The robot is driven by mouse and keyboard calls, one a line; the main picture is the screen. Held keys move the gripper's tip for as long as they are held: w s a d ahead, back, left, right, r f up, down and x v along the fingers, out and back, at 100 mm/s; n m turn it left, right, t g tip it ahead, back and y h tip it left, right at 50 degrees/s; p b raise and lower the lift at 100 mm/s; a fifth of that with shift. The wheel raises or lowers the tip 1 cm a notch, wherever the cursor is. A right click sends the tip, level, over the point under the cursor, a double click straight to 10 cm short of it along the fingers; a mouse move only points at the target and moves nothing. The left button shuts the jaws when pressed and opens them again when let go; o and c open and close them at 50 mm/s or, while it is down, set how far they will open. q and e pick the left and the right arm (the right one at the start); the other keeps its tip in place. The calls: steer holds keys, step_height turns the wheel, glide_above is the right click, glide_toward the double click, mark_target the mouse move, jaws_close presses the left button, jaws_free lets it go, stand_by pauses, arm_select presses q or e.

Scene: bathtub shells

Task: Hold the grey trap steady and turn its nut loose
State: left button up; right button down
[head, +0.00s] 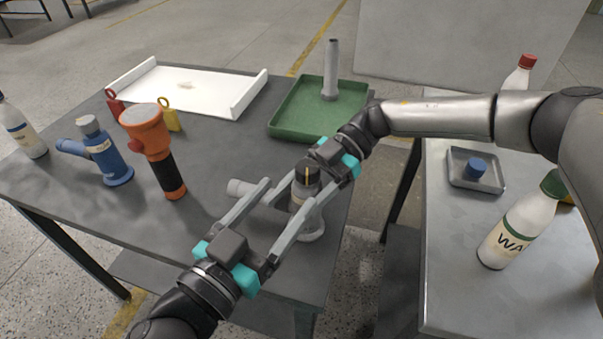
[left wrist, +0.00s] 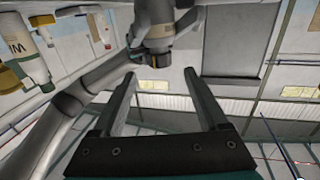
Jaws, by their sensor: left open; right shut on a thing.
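The grey trap (head: 311,225) stands upright near the right edge of the dark table, its side pipe (head: 240,188) pointing left. Its black nut (head: 307,172) with a yellow mark is on top. My left gripper (head: 296,190) reaches in from the lower left, its fingers open wide and pointing toward the trap. In the left wrist view the open, empty jaws (left wrist: 165,95) show, with the trap (left wrist: 155,35) at the top, beyond the fingertips. My right gripper (head: 312,200) comes from the right and is shut on the trap; its exact contact is partly hidden.
An orange flashlight (head: 155,145) and a blue trap-like fitting (head: 108,165) stand left. A green tray (head: 290,120) with a grey pipe and a white tray (head: 205,90) lie behind. The right table (head: 455,275) holds a small tray with a blue piece and bottles. A gap separates the tables.

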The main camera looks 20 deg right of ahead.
mark_target(301, 177)
arm_select(q)
steer(key=shift+x, duration=2.95)
jaws_close()
